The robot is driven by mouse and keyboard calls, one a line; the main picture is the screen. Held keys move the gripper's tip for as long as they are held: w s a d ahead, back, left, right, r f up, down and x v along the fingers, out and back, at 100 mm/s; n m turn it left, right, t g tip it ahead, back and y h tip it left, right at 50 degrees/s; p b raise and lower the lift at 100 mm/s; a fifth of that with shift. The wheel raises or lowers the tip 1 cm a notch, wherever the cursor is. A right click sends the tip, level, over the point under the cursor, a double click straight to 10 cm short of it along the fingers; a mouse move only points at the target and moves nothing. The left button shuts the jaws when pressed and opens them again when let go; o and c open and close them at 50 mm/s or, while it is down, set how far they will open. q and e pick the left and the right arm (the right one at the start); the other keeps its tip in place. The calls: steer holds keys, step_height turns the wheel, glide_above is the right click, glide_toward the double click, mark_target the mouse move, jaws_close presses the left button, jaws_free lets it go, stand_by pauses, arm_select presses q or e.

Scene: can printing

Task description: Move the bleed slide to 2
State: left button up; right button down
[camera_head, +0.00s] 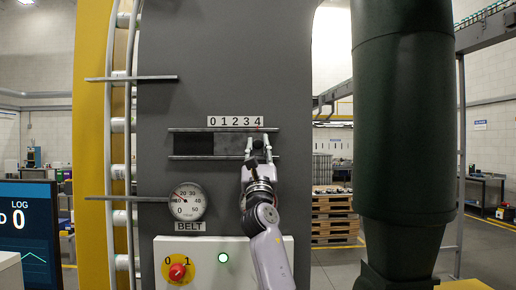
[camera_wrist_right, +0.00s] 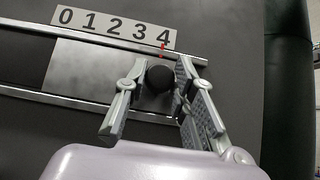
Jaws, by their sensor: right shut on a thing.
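The bleed slide is a grey plate (camera_wrist_right: 95,72) between two horizontal metal rails, with a black round knob (camera_wrist_right: 160,79) near its right end. The plate also shows in the head view (camera_head: 229,144), with a dark opening to its left. A red pointer (camera_wrist_right: 163,46) above the knob stands at 4 on the white scale strip (camera_head: 235,121) marked 0 to 4. My right gripper (camera_wrist_right: 161,75) is shut on the knob, one finger on each side of it. It also shows in the head view (camera_head: 258,142), reaching up from below. My left gripper is out of view.
A large dark green cylinder (camera_head: 405,120) stands to the right. A screen (camera_head: 30,235) is at lower left.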

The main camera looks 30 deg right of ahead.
mark_target(235, 134)
stand_by(0.3)
steer(key=w+a+b, duration=0.2)
steer(key=a+b, duration=0.1)
steer(key=w+a+b, duration=0.1)
steer(key=a, duration=0.1)
steer(key=shift+w+a+f, duration=0.1)
steer(key=shift+w+a, duration=0.05)
steer(key=shift+a, duration=0.05)
steer(key=shift+w+a, duration=0.15)
steer(key=shift+a, duration=0.05)
steer(key=shift+d, duration=0.1)
steer(key=c, duration=1.4)
jaws_free()
steer(key=shift+o, duration=0.2)
